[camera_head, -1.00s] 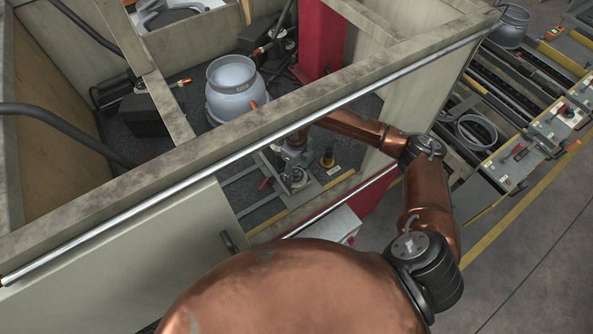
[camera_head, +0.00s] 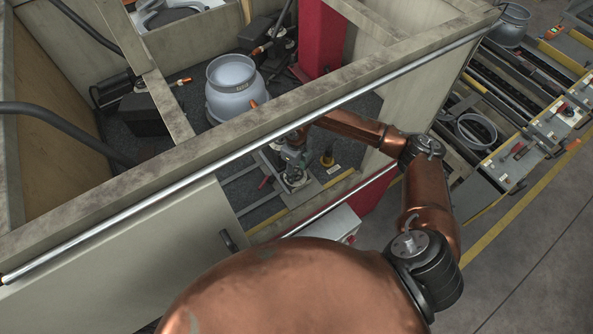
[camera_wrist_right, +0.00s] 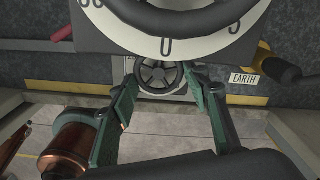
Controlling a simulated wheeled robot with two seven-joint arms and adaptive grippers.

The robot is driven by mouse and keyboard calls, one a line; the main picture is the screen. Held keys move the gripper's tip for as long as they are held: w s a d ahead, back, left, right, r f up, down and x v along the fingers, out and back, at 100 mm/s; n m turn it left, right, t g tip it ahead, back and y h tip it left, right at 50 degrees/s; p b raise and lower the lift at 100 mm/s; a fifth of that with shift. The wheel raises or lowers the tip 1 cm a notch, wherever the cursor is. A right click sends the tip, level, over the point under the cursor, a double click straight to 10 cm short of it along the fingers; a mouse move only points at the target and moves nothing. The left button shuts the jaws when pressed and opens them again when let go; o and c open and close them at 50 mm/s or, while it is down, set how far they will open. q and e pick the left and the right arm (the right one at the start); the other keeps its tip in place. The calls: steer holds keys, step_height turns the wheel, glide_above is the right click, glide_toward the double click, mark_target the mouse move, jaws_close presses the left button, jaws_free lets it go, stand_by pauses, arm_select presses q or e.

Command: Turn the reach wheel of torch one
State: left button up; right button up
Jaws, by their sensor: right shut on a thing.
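My right gripper (camera_head: 293,155) reaches down inside the booth over a small plate with a wheel (camera_head: 294,176). In the right wrist view, the green fingers of my right gripper (camera_wrist_right: 161,76) stand on either side of a small dark spoked handwheel (camera_wrist_right: 159,78), shut on its rim. Above it in that view is a large pale dial (camera_wrist_right: 166,47) with a dark ring, marked "0". A grey collared cylinder (camera_head: 231,90) stands on the dark floor, with orange torch tips (camera_head: 185,81) around it. My left gripper is not in view.
A grey top beam (camera_head: 110,190) and a bright rail cross in front of the work area. A yellow-black knob (camera_head: 327,158) stands right of the gripper. The wrist view shows an "EARTH" label (camera_wrist_right: 244,79). A red post (camera_head: 321,40) stands behind.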

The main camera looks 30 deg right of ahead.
steer(key=n+b, duration=0.3)
steer(key=b, duration=0.1)
steer(key=shift+w+d+f+n, duration=0.1)
steer(key=shift+f+n, duration=0.1)
steer(key=shift+n, duration=0.2)
steer(key=n+b, duration=0.2)
steer(key=b, duration=0.1)
steer(key=shift+n, duration=0.3)
steer(key=shift+r+n+b, duration=0.15)
steer(key=shift+n+b, duration=0.2)
steer(key=shift+n, duration=0.15)
steer(key=o, duration=1.2)
steer(key=shift+c, duration=0.2)
